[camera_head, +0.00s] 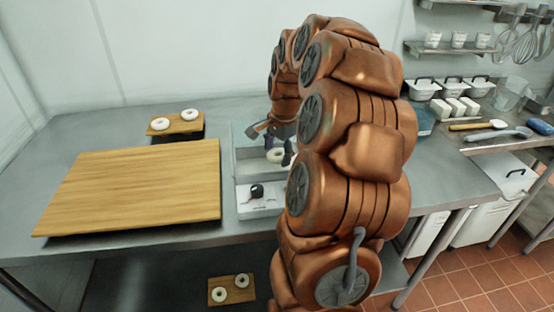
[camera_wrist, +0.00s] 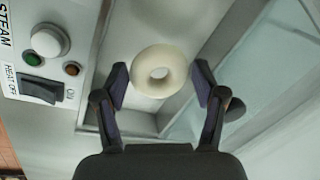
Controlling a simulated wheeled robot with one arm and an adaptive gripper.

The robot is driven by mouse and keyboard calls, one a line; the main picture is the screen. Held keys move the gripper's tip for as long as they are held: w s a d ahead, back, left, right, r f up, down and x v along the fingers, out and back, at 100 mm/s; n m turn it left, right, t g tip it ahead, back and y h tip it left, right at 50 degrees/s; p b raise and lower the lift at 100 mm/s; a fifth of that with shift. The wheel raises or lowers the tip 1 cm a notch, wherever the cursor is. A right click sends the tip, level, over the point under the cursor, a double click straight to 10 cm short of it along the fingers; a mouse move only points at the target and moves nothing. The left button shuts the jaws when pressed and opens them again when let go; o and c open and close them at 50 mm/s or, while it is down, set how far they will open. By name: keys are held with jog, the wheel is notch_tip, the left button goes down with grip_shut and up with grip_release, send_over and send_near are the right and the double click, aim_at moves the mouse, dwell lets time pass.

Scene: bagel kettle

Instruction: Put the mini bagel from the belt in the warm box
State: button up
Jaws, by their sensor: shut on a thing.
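A pale ring-shaped mini bagel (camera_wrist: 160,90) sits between the two fingertips of my gripper (camera_wrist: 160,70) in the wrist view. My gripper is shut on it, over a metal basin. In the head view my gripper (camera_head: 279,152) is over the steel unit (camera_head: 243,174) at the middle of the counter, with the pale bagel (camera_head: 274,156) at its fingers. My arm hides much of the unit's right side. I cannot tell which thing is the belt or the warm box.
The unit's front panel (camera_wrist: 52,70) has a black switch and buttons. A large wooden board (camera_head: 135,185) lies left, bare. A small board (camera_head: 176,131) behind it holds two bagels, and a lower board (camera_head: 232,295) holds two more. Tubs and utensils stand at right.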

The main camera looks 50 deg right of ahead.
aim_at(276, 168)
jog(key=shift+f+p, duration=0.3)
jog(key=shift+f, duration=1.35)
jog(key=shift+f, duration=0.1)
jog(key=o, duration=0.8)
jog(key=shift+o, duration=0.2)
jog(key=shift+r, duration=0.55)
jog(key=r+b, duration=0.1)
jog(key=r, duration=0.2)
jog(key=s+r, duration=0.1)
jog(key=r, duration=0.3)
jog(key=s+r+b, duration=0.1)
jog(key=r, duration=0.3)
jog(key=shift+s+a+b, duration=0.1)
jog(key=shift+a+b, duration=0.1)
jog(key=shift+b, duration=0.15)
